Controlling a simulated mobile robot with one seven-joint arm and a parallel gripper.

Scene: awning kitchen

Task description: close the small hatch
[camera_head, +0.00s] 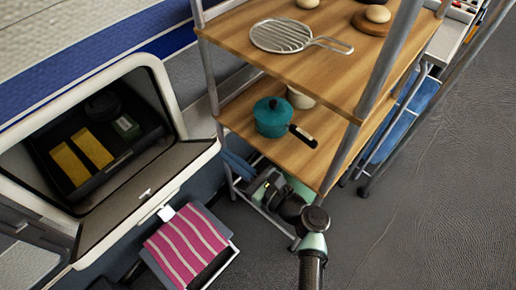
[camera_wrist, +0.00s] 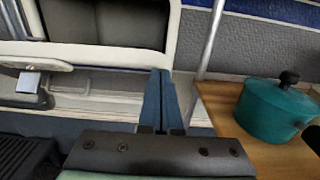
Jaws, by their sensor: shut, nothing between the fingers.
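The small hatch is open in the side of the vehicle. Its lid (camera_head: 150,195) is folded down and outward below the opening, with a small pale latch (camera_head: 167,212) on its outer edge. The latch also shows at the left of the wrist view (camera_wrist: 28,82). The pale frame (camera_head: 172,90) surrounds a dark compartment. My gripper (camera_head: 229,158) is just right of the lid's right end, beside the shelf post. Its blue fingers (camera_wrist: 160,74) are together and empty, pointing toward the vehicle wall. I cannot tell whether they touch the lid.
Yellow boxes (camera_head: 70,164) lie in a black tray inside the hatch. A wooden shelf rack (camera_head: 235,105) stands close on the right, with a teal pot (camera_head: 271,117) that also shows in the wrist view (camera_wrist: 276,110). Floor at right is clear.

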